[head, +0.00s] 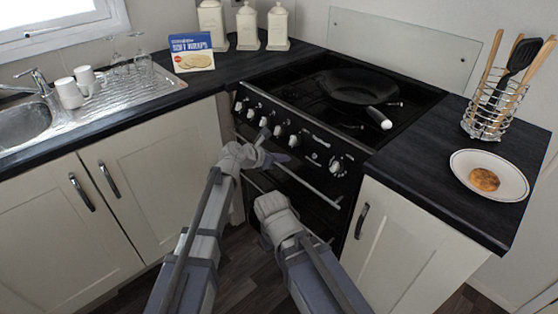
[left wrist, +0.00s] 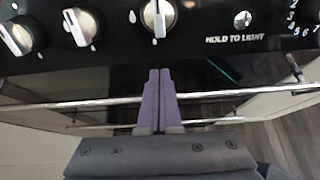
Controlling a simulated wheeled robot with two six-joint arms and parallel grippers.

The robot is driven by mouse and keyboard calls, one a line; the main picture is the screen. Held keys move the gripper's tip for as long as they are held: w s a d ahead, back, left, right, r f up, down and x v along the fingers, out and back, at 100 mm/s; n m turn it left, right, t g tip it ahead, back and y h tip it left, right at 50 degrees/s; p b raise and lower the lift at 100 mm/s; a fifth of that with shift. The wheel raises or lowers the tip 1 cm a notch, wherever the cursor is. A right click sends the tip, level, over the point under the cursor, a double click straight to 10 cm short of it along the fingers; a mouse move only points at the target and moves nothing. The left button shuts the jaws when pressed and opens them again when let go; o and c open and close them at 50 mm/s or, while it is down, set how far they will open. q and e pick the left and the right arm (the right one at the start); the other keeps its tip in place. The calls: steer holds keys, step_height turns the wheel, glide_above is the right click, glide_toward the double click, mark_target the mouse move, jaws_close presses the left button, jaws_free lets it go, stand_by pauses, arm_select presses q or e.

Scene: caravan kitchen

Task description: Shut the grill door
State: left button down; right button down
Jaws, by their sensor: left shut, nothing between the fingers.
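The black cooker's grill door (head: 306,181) is below the knob panel, with a long silver handle bar across its front. In the left wrist view the dark door (left wrist: 100,82) lies just under the knobs, with the handle bar (left wrist: 230,94) in front. I cannot tell how far the door stands open. My left gripper (head: 272,147) is at the cooker front, near the left part of the bar. Its purple fingers (left wrist: 160,92) are together and empty, overlapping the bar; contact is unclear. My right gripper's grey end (head: 275,207) is lower, before the oven; its fingers are hidden.
A frying pan (head: 358,88) sits on the hob, its handle toward the front right. The worktop at right holds a utensil rack (head: 487,122) and a plate (head: 462,165). Cupboards (head: 150,172) flank the cooker. Dark floor (head: 245,262) shows below.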

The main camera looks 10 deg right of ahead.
arm_select(q)
steer(key=p+v, duration=0.7)
steer(key=v, duration=0.6)
steer(key=shift+r, duration=0.25)
